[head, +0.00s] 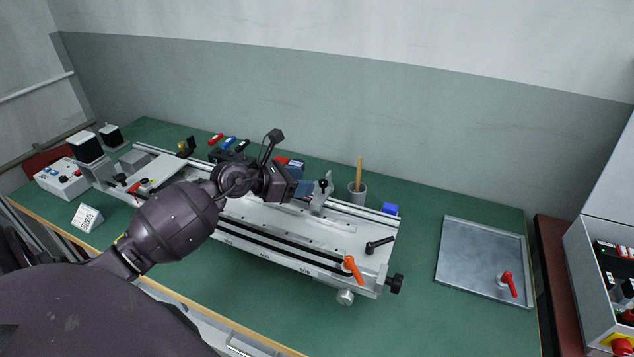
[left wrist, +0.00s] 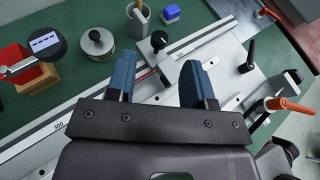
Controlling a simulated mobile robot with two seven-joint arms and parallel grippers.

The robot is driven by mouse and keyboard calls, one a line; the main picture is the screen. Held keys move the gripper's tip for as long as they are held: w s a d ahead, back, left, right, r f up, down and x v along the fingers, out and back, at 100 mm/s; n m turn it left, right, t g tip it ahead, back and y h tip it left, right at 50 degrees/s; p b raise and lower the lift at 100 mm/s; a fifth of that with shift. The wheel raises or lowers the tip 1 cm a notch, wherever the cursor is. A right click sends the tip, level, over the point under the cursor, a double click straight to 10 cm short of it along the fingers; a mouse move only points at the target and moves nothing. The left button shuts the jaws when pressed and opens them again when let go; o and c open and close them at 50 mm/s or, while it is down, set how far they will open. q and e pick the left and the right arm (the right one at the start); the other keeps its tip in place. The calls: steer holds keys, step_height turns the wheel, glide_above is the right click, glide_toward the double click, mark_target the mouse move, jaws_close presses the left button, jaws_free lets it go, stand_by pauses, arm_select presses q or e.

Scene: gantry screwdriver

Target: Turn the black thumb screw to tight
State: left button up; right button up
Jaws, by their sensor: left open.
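A black thumb screw (head: 325,183) tops a metal bracket standing on the grey rail bed (head: 290,222). It shows as a round black knob in the left wrist view (left wrist: 159,40), beyond and between my fingertips. My left gripper (head: 304,189) is open and empty, just left of the bracket in the head view. Its two blue fingers (left wrist: 158,68) are spread apart, short of the knob, with no contact visible. I cannot tell from the knob how tight it is. Another black knob (head: 396,284) sits at the right end of the bed. My right gripper is not in view.
An orange lever (head: 353,269) and a black lever (head: 379,245) stand on the bed's right end. A grey cup (head: 357,193) and blue block (head: 390,209) are behind it. A metal tray (head: 470,262) lies right. Green table is clear between bed and tray.

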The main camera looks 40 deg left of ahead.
mark_target(322, 182)
arm_select(q)
steer(key=shift+x, duration=2.5)
steer(key=shift+c, duration=0.2)
